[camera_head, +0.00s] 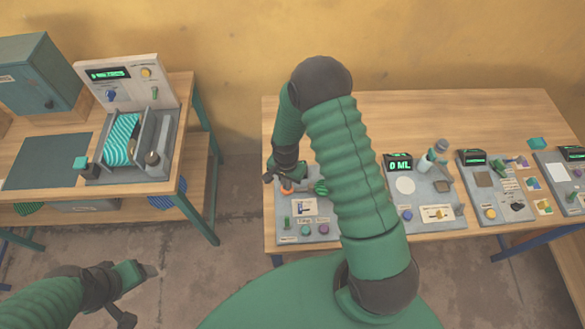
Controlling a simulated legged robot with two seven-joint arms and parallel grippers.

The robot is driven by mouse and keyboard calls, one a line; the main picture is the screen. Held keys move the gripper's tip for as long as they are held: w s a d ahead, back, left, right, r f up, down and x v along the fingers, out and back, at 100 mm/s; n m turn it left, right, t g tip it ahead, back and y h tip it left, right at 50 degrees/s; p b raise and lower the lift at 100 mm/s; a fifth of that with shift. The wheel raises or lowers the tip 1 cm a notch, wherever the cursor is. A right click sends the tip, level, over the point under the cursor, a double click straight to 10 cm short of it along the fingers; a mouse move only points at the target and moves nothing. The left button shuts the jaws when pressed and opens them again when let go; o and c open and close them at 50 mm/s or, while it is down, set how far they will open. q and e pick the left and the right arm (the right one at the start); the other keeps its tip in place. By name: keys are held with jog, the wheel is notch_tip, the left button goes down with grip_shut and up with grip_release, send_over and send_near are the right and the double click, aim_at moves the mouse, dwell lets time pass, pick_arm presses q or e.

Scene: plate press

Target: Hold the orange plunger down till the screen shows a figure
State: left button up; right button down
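An orange plunger (287,188) shows as a small orange spot at the left back of a grey panel (329,239) on the right table. My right gripper (284,178) points down directly above it, close to or touching it; I cannot tell which, nor whether its fingers are open. My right arm hides the back of this panel, so no screen of its own shows. The neighbouring panel has a screen (399,163) that appears to read "0 ML". My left gripper (143,295) is at the lower left, over the floor, with its fingers apart and empty.
More panels with screens, such as one on the right (473,158), stand along the right table (370,105). The left table (183,120) carries a machine (160,90) with a lit screen and a teal cabinet (35,72). A floor gap separates the tables.

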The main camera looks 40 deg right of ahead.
jog(key=shift+f, duration=0.4)
dwell(1.9)
notch_tip(320, 180, up, 5)
jog(key=p, duration=0.3)
jog(key=shift+r+p, duration=0.1)
jog(key=shift+p, duration=0.25)
dwell(0.3)
jog(key=shift+a+b, duration=0.15)
jog(key=shift+b, duration=0.35)
jog(key=s+a+r+n+t+b, duration=0.2)
jog(key=s+a+r+n+b, duration=0.5)
jog(key=n, duration=0.5)
jog(key=s+r+b, duration=0.1)
jog(key=s+b, duration=0.1)
jog(key=b, duration=0.1)
jog(key=shift+t+b, duration=0.3)
